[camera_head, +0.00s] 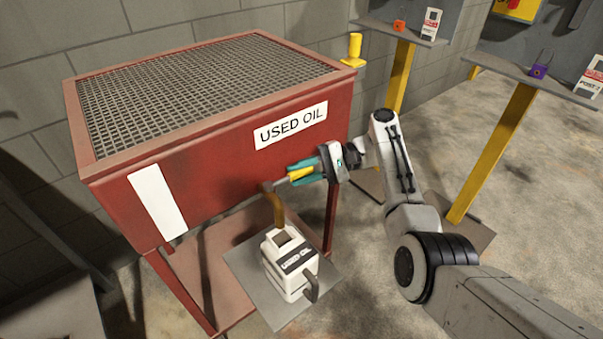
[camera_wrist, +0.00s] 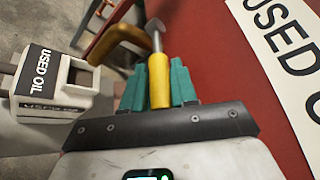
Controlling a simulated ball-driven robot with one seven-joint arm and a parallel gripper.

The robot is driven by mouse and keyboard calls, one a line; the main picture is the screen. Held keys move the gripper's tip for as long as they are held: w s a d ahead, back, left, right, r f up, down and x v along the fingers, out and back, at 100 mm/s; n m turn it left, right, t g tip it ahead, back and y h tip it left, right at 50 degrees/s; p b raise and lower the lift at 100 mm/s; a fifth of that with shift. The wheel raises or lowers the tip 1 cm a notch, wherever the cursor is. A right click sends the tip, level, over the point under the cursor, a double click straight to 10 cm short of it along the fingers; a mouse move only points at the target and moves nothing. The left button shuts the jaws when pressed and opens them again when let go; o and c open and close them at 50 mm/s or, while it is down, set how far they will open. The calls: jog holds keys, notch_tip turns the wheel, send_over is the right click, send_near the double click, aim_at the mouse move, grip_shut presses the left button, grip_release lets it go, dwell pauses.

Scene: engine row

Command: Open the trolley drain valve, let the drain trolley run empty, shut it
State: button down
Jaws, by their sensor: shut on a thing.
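The drain trolley (camera_head: 225,180) is a red box with a mesh top and a "USED OIL" label, standing left of centre in the head view. The oil level inside the trolley is hidden.
The jug stands on a grey plate (camera_head: 247,283) under the trolley's front edge. A blank white strip (camera_head: 158,201) is on the trolley front. Two shelf stands on yellow posts (camera_head: 492,150) are at right.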

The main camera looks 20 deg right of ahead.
jog(key=c, duration=1)
grip_release()
jog(key=shift+o, duration=0.2)
jog(key=b+v, duration=0.1)
jog(key=v, duration=0.9)
jog(key=shift+d, duration=0.35)
jog(key=shift+c, duration=0.5)
